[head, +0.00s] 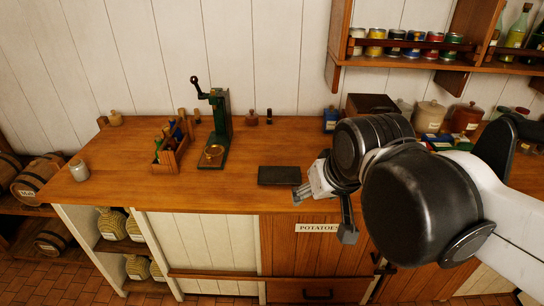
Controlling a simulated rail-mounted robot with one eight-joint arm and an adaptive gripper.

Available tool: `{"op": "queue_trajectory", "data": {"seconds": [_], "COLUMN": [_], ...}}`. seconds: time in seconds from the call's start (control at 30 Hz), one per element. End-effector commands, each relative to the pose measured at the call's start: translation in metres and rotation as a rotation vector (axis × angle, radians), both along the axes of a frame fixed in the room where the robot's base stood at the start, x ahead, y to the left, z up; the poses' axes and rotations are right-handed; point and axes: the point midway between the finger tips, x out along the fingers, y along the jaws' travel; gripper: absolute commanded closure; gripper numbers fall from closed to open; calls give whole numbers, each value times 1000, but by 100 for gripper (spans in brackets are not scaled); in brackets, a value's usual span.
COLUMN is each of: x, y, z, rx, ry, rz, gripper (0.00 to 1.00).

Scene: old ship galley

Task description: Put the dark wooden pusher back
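Two small dark pieces stand at the back of the wooden counter (225,185), by the wall: a reddish-brown knobbed one (252,118) and a slim, nearly black one (269,116). I cannot tell which, if either, is the dark wooden pusher. A green crank device (221,125) with a black handle stands left of them. My gripper (322,214) is at the counter's front edge, right of a flat black slab (279,175). Its two fingers are spread apart, with nothing visible between them. My arm hides part of the counter on the right.
A small wooden crate (168,160) with coloured bottles stands left of the crank device. A pale jar (78,170) is at the left end. A dark box (371,104), canisters (430,115) and a blue tin (330,119) stand at the back right. A shelf (410,62) of tins overhangs there.

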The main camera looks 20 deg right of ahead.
Motion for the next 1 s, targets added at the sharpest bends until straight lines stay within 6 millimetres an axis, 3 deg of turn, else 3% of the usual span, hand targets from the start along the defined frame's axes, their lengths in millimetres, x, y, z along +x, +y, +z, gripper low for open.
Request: {"op": "queue_trajectory", "data": {"seconds": [0.1, 0.23, 0.67, 0.77, 1.0], "x": [-19, -29, -31, -31, -31], "y": [7, 10, 11, 11, 11], "z": [-10, -16, -20, -29, -69], "rx": [-7, -11, -14, -14, -14], "ry": [-34, -57, -64, -64, -64], "rz": [27, 43, 48, 48, 48], "gripper": [47, 47, 47, 47, 47]}}
